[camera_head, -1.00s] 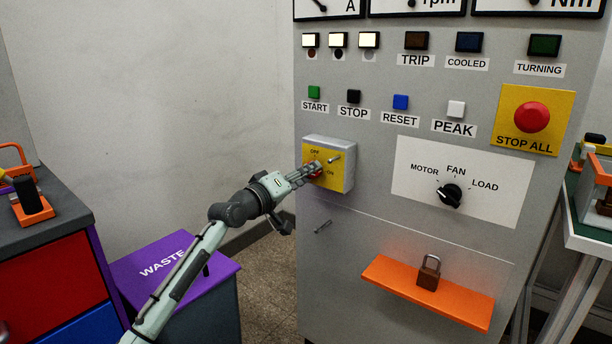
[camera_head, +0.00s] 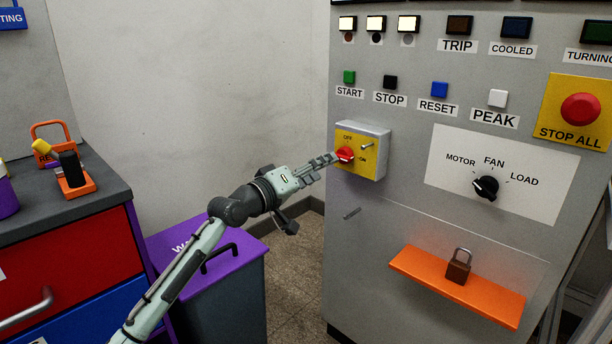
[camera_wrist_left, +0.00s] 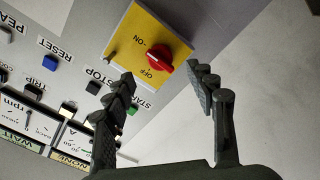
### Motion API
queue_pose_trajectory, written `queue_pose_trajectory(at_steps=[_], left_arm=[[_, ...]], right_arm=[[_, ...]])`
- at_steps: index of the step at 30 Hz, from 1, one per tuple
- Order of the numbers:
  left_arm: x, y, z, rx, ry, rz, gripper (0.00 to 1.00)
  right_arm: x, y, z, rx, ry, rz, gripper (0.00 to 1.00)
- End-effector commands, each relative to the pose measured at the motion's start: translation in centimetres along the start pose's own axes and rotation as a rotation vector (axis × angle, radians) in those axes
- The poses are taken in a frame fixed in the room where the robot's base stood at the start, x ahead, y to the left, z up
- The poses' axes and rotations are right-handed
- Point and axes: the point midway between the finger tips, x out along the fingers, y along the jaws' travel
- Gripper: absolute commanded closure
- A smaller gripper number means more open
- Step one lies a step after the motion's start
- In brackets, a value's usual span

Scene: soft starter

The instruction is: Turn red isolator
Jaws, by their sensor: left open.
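The red isolator knob (camera_head: 345,154) sits on the yellow face of a grey box (camera_head: 375,138) on the front of the panel. The words OFF and ON are printed beside it. My left gripper (camera_head: 328,160) is just left of the knob in the head view. In the wrist view its two fingers (camera_wrist_left: 165,88) are spread apart with nothing between them, and the knob lies beyond the fingertips, apart from them. My right gripper is not in view.
A small metal peg (camera_head: 367,147) sticks out beside the knob. An orange shelf (camera_head: 420,287) with a padlock (camera_head: 458,267) juts from the panel below. A purple-lidded waste bin (camera_head: 225,250) and a red and blue drawer cabinet (camera_head: 75,245) stand left.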

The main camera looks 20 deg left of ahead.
Motion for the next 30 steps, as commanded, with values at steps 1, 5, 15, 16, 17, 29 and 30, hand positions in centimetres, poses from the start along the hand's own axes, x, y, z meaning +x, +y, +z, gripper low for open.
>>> queue_pose_trajectory(at_steps=[1, 5, 15, 16, 17, 29, 30], left_arm=[[-1.2, -0.1, 0.1, 0.002, -0.001, -0.002, 0.44], [-3.3, -0.1, 0.1, 0.002, -0.002, -0.002, 0.44], [-5.0, 0.0, 0.0, 0.000, 0.000, 0.000, 0.44], [-5.0, 0.0, 0.0, 0.000, 0.000, 0.000, 0.44], [-5.0, 0.0, 0.0, 0.000, 0.000, 0.000, 0.44], [-5.2, -0.9, 1.2, 0.018, -0.021, -0.027, 0.44], [-5.4, -1.7, 2.2, 0.036, -0.039, -0.052, 0.44]], right_arm=[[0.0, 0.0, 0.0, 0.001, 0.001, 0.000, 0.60], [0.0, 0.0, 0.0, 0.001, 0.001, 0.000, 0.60], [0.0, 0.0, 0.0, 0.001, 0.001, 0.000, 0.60], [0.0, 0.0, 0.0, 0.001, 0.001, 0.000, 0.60], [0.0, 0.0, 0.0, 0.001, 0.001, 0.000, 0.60], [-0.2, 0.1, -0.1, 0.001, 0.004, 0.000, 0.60], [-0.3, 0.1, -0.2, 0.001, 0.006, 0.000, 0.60]])
